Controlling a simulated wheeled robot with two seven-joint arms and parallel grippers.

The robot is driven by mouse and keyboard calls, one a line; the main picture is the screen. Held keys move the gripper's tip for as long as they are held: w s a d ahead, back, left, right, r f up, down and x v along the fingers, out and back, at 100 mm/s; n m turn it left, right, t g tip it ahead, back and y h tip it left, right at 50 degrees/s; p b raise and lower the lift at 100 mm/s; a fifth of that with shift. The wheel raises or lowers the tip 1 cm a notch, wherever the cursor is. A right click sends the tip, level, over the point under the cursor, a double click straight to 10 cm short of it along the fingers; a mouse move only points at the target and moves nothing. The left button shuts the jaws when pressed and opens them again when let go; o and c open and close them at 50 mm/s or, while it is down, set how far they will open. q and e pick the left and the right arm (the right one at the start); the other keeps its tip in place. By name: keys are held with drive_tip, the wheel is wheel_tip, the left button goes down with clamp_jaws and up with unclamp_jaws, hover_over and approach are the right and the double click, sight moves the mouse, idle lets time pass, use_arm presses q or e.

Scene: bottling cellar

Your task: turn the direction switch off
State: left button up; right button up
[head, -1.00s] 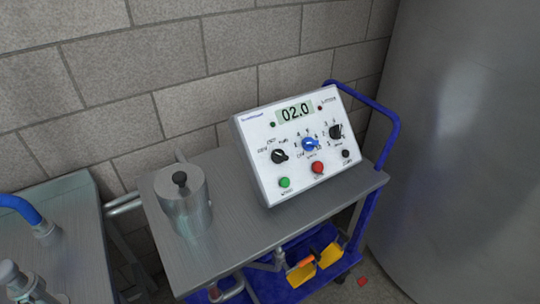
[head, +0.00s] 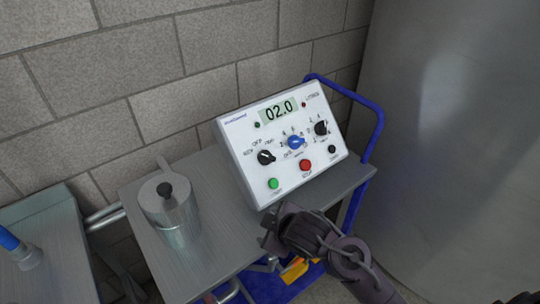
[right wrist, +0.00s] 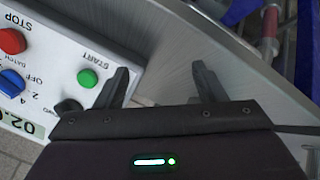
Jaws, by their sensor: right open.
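The direction switch (head: 266,157) is a black knob at the left of the white control box (head: 240,150), with REV, OFF and FWD around it. I cannot tell for certain which label its pointer faces. In the right wrist view the switch is not clearly visible; the FWD label (right wrist: 70,106) shows beside my gripper. My right gripper (head: 272,230) is in front of and below the box, apart from the switch. Its two fingers (right wrist: 163,82) are spread and empty. My left gripper is not in view.
The box also has a blue batch knob (head: 296,142), another black knob (head: 321,128), a green START button (head: 273,183) and a red STOP button (head: 305,165). A metal lidded jug (head: 170,205) stands left on the cart top (head: 215,190). A steel tank (head: 450,130) is at right.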

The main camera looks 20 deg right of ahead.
drive_tip(key=w+a+r+n+t+y, duration=0.2)
drive_tip(key=w+a+r+n+y, duration=0.15)
drive_tip(key=w+r+n, duration=0.45)
drive_tip(key=n+g, duration=0.4)
drive_tip(key=n, duration=0.9)
approach(269, 157)
drive_tip(key=shift+h, duration=0.35)
drive_tip(key=x, duration=0.6)
drive_tip(key=p+x, duration=0.1)
drive_tip(key=x, duration=0.2)
drive_tip(key=shift+a+r, duration=0.15)
drive_tip(key=shift+a, duration=0.15)
drive_tip(key=c, duration=1)
